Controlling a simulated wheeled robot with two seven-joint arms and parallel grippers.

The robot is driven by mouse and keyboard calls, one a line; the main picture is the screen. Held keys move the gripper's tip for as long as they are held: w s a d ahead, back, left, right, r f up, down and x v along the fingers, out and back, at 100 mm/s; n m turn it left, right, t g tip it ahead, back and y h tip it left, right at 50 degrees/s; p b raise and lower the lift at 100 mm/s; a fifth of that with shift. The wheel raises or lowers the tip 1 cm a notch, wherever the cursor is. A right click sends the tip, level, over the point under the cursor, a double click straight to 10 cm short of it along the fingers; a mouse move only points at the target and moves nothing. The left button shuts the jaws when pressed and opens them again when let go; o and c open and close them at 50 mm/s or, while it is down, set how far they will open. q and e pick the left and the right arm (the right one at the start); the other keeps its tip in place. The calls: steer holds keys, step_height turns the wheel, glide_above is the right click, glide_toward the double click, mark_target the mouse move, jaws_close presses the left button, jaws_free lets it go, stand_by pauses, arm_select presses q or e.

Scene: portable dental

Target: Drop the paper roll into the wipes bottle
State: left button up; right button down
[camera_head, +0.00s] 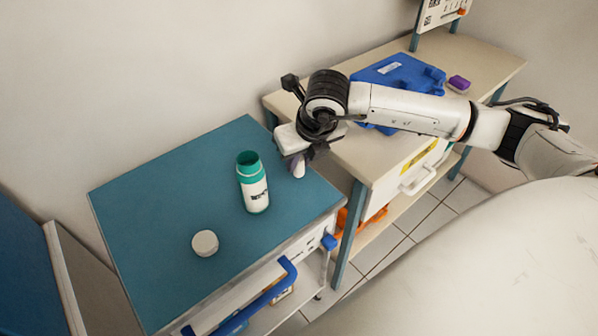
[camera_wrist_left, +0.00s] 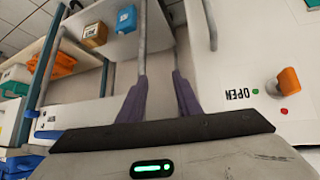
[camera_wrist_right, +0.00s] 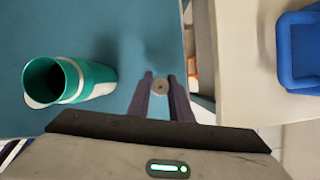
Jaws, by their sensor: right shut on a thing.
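The wipes bottle (camera_head: 254,186) stands upright and open on the teal cart top, with a green neck and a white label. In the right wrist view the bottle (camera_wrist_right: 85,82) is left of my right gripper, its dark mouth visible. My right gripper (camera_head: 301,162) is shut on the white paper roll (camera_head: 298,168), to the right of the bottle and apart from it. The roll's round end (camera_wrist_right: 160,87) shows between the fingertips in the right wrist view. My left gripper (camera_wrist_left: 158,92) is open and empty, seen only in the left wrist view.
A round white lid (camera_head: 205,243) lies on the teal cart top (camera_head: 150,195), in front of the bottle. The back left of the cart top is clear.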

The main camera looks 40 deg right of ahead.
step_height(320, 180, up, 6)
steer(key=shift+f, duration=0.2)
steer(key=shift+f, duration=0.1)
